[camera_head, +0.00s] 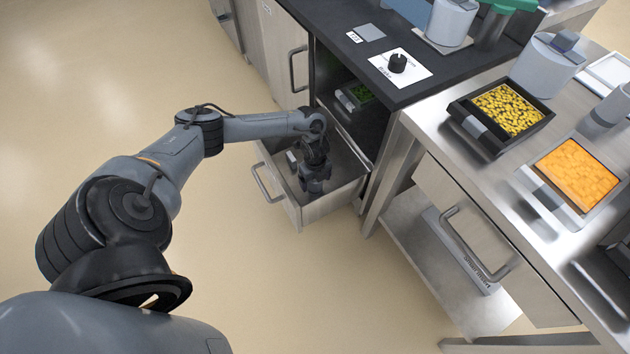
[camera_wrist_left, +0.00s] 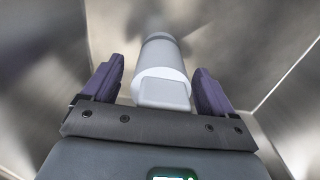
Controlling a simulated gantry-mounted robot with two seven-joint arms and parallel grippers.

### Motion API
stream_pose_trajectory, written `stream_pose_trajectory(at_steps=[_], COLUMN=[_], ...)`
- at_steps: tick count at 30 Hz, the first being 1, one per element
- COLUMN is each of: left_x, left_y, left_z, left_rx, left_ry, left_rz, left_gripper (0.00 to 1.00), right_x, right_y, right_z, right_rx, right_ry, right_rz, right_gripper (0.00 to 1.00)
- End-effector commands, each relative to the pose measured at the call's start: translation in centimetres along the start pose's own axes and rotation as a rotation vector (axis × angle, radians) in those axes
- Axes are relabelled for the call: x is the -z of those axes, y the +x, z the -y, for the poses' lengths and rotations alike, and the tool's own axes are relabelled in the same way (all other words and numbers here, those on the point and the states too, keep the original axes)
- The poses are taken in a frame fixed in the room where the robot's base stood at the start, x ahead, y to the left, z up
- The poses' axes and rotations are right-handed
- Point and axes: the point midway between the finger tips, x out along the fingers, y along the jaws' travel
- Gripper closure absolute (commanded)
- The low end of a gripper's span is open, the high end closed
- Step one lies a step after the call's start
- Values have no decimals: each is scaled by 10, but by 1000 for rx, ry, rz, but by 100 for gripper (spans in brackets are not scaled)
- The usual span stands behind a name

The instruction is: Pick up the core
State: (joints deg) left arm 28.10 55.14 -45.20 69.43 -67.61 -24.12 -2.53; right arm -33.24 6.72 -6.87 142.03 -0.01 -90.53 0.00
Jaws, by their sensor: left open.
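The core (camera_wrist_left: 160,78) is a pale grey-white cylinder with a flat end block. In the left wrist view it stands out between the two purple fingers of my left gripper (camera_wrist_left: 158,90). The fingers are open, one on each side of it, with a visible gap at least on the right. In the head view my left gripper (camera_head: 315,184) reaches down into an open metal drawer (camera_head: 330,205). The core cannot be made out for sure there; a small pale piece (camera_head: 291,158) shows beside the wrist. My right gripper is not in view.
Drawer walls stand close around the gripper. A dark countertop (camera_head: 400,85) with a cabinet below lies behind. A steel table (camera_head: 440,120) at the right holds a black tray of yellow pieces (camera_head: 508,108) and a tray of orange pieces (camera_head: 577,172). The floor at left is clear.

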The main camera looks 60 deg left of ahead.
Motion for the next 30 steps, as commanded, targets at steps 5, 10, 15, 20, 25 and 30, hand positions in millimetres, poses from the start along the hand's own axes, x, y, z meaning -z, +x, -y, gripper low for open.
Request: stream_pose_trajectory(at_steps=[5,10,15,20,25,30], left_x=[0,0,0,0,0,0], left_y=[0,0,0,-1,-8,-26], left_z=[0,0,0,0,0,0], left_rx=[0,0,0,0,0,0], left_ry=[0,0,0,0,1,0], left_rz=[0,0,0,0,0,1], left_gripper=[32,58,74,75,75,75], right_x=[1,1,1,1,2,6], right_y=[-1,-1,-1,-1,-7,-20], right_z=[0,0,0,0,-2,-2], right_rx=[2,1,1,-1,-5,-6], right_ry=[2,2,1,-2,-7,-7], right_rz=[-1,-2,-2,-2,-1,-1], right_gripper=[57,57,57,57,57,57])
